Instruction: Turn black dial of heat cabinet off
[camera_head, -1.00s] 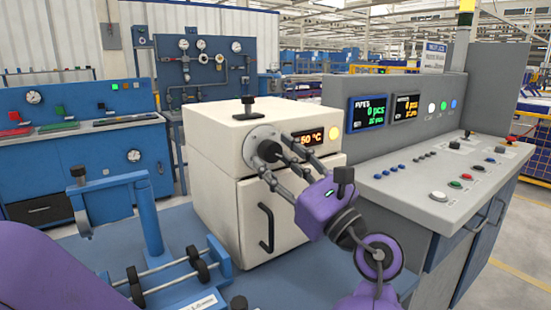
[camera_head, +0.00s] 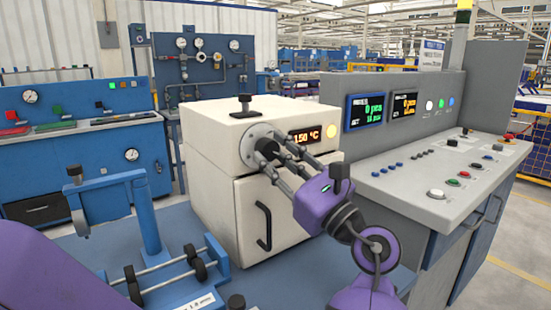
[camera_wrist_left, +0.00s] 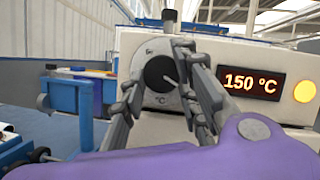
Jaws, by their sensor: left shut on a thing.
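The heat cabinet (camera_head: 210,165) is a cream box with a door handle. Its display (camera_head: 305,136) reads 150 °C, also clear in the left wrist view (camera_wrist_left: 251,83), with a lit yellow-orange lamp (camera_head: 331,130) beside it. The black dial (camera_wrist_left: 160,74) sits on a round grey plate (camera_wrist_left: 150,50); its white pointer line slants down to the right. My left gripper (camera_head: 262,153) is at the cabinet front, shut on the dial with a finger on each side. The fingers partly hide the dial in the head view. My right gripper is not in view.
A black knob (camera_head: 244,102) stands on the cabinet top. A grey control console (camera_head: 430,180) with buttons and two screens is close on the right. A blue stand with rollers (camera_head: 180,275) is at the front left. Blue workbenches stand behind.

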